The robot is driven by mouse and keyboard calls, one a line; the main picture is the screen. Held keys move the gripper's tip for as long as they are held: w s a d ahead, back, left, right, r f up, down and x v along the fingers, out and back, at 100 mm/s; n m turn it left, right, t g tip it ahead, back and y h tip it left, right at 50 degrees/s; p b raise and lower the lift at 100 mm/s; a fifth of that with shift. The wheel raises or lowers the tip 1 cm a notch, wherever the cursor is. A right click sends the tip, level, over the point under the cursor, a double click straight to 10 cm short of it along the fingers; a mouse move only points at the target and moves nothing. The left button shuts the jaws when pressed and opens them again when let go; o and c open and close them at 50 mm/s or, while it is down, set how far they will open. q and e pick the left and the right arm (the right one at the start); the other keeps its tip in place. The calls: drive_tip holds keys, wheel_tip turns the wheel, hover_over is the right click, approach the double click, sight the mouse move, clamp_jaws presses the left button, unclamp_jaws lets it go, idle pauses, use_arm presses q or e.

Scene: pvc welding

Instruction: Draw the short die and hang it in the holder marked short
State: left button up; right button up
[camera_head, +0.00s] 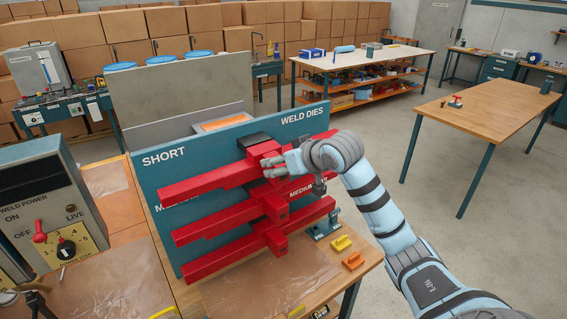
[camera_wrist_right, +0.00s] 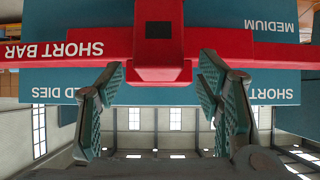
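Three red bar dies stand one above another along the teal board (camera_head: 225,135) marked WELD DIES. The top one, lettered SHORT BAR in the right wrist view (camera_wrist_right: 60,50), is the short die (camera_head: 205,182). It has a square red block at its middle (camera_wrist_right: 160,45). The word SHORT (camera_head: 163,157) is on the board at upper left, and a dark bracket (camera_head: 253,140) sits above the top bar. My right gripper (camera_head: 276,163) is at that block. Its fingers (camera_wrist_right: 160,80) are spread either side, with visible gaps. My left gripper is not seen.
Lower red bars (camera_head: 212,222) lie close beneath. A yellow block (camera_head: 341,243) and an orange block (camera_head: 353,260) are on the bench's right side. A welding power box (camera_head: 45,205) stands at left. A clear film sheet (camera_head: 265,283) lies before the board.

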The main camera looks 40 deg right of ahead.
drive_tip(key=v, duration=1.2)
drive_tip(key=shift+c, duration=0.5)
